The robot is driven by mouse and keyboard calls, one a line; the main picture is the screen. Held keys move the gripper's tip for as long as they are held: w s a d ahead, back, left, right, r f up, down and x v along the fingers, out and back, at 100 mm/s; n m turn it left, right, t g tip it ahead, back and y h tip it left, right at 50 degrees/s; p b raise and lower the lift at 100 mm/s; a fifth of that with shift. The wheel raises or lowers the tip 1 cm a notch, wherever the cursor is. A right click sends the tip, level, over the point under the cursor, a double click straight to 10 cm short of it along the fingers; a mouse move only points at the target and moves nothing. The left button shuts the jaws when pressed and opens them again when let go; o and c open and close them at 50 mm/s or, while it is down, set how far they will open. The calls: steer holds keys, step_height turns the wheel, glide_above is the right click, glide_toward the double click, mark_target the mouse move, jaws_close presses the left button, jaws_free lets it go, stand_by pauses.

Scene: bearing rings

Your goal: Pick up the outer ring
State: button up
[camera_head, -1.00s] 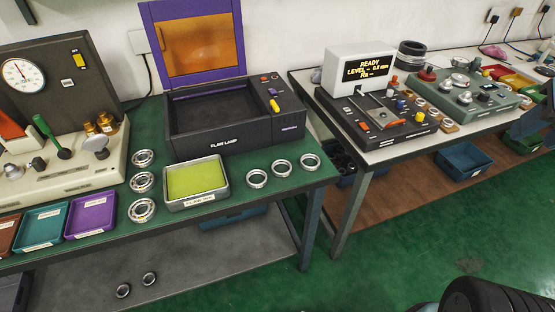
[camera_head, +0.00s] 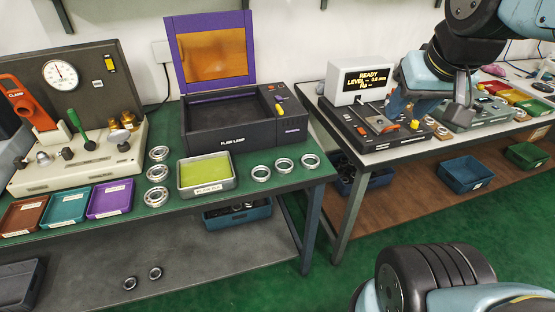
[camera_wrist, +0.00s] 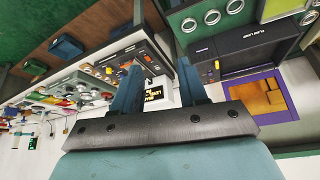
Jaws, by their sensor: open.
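Three plain steel rings stand in a row on the green bench top right of the yellow-green tray: a left one (camera_head: 261,173), a middle one (camera_head: 284,165) and a right one (camera_head: 310,160). I cannot tell which is meant by the outer ring. The same row seems to show at the top of the wrist view (camera_wrist: 212,17). My gripper (camera_wrist: 159,64) has its two blue fingers apart with nothing between them. In the head view it is at the upper right, over the second bench, well away from the rings.
A yellow-green padded tray (camera_head: 207,187) and several ball-bearing rings (camera_head: 157,173) lie left of the row. The black flaw lamp box (camera_head: 247,140) stands behind it. A display unit (camera_head: 362,83) is on the right bench. The bench front before the rings is clear.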

steer(key=shift+o, duration=1.3)
steer(key=shift+w, duration=0.2)
steer(key=shift+o, duration=0.7)
steer(key=shift+w+a+f+n, duration=0.1)
steer(key=shift+w+a+n, duration=0.1)
steer(key=shift+w+n, duration=0.25)
steer(key=o, duration=0.6)
steer(key=w+a+f+n, duration=0.1)
steer(key=w+n, duration=0.1)
steer(key=w+a+n+h, duration=0.1)
steer(key=w+n, duration=0.1)
steer(key=w+a+f+n+g, duration=0.1)
steer(key=w+a+n, duration=0.1)
steer(key=w+n, duration=0.1)
steer(key=shift+f, duration=0.35)
steer(key=n+g, duration=0.2)
steer(key=n, duration=2)
glide_above(284, 163)
steer(key=s+a, duration=0.2)
steer(key=f, duration=2.6)
steer(key=shift+s+d+f, duration=0.1)
steer(key=shift+d+f, duration=0.05)
steer(key=shift+d, duration=0.05)
steer(key=shift+h, duration=0.3)
steer(key=shift+d+x, duration=0.15)
steer(key=shift+x, duration=1.2)
steer(key=shift+d+x, duration=0.15)
steer(key=shift+x, duration=1.2)
